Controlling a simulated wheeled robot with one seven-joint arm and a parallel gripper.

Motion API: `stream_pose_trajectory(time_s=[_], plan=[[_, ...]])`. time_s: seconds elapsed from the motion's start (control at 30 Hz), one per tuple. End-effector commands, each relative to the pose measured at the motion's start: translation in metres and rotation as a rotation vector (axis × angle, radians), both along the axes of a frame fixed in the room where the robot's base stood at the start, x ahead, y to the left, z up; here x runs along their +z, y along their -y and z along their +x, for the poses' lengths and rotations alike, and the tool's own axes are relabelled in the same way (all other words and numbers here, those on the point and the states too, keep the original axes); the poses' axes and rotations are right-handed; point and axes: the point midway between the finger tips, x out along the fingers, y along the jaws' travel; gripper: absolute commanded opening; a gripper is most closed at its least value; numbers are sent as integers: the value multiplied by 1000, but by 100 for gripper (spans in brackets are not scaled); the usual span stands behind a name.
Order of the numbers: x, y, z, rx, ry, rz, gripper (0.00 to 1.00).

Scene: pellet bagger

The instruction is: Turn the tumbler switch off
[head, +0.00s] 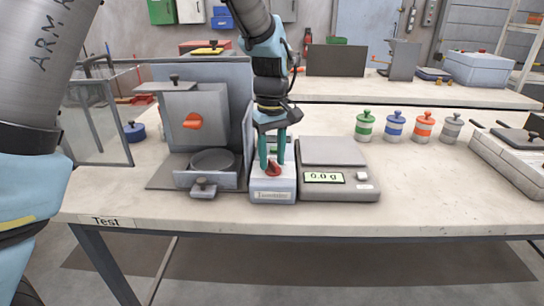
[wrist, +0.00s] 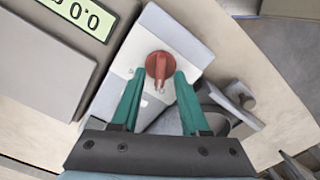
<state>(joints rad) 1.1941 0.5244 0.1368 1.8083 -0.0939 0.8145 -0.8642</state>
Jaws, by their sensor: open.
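The tumbler switch is a red knob (head: 272,168) on a small white box (head: 272,190) with a label on its front, on the table between the grey machine and the scale. In the wrist view the red knob (wrist: 160,68) sits on the box's top face (wrist: 150,40), just beyond and between my fingertips. My gripper (head: 272,160) points down over the box, its teal fingers apart on both sides of the knob. In the wrist view the gripper (wrist: 155,78) is open and holds nothing. I cannot tell whether a finger touches the knob.
A scale (head: 335,165) reading 0.0 g stands close on the right of the box. A grey machine (head: 168,120) with an orange handle stands close on the left. Several lidded jars (head: 395,126) stand further right. The table front (head: 400,215) is clear.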

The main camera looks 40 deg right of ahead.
Motion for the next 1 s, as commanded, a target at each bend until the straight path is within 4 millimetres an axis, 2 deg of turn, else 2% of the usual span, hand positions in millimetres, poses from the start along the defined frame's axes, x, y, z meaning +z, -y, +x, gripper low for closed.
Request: stream_pose_trajectory(time_s=[0.17,0.6,0.8,1.0], plan=[[11,1,0,-1,2,-3,45],[91,1,0,0,2,-3,45],[106,0,0,0,1,-1,45],[108,0,0,0,0,0,45]])
